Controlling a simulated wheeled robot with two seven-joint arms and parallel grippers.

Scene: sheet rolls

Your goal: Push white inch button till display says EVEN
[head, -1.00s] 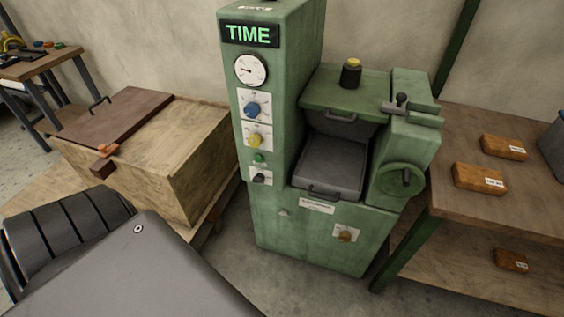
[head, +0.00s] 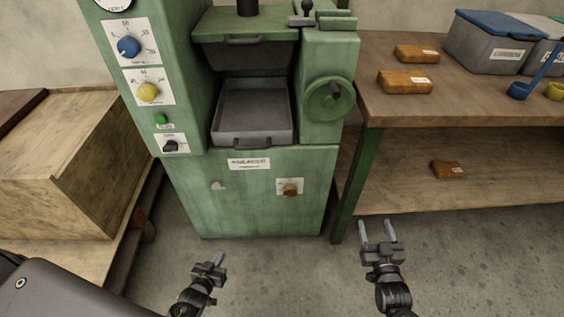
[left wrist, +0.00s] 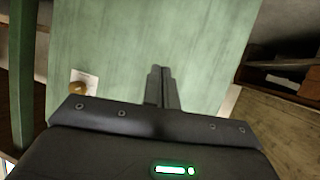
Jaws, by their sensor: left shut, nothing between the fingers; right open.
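The green machine (head: 250,205) stands ahead in the head view. A small white button (head: 217,185) sits on its lower front, left of a brass knob (head: 290,189). The display is outside the head view now. My left gripper (head: 219,258) is shut and empty, low in front of the machine and apart from the button. My right gripper (head: 376,228) is open and empty, lower right of the machine. The left wrist view shows the closed left fingers (left wrist: 161,72) before a green panel (left wrist: 195,40) and the brass knob (left wrist: 78,88); I cannot make out the white button there.
A wooden workbench (head: 400,108) on the right holds brown blocks (head: 404,82) and a blue-lidded grey bin (head: 490,45). A wooden chest (head: 60,180) stands on the left. The machine carries a handwheel (head: 330,98) and an open tray (head: 252,110). Floor shows between the grippers.

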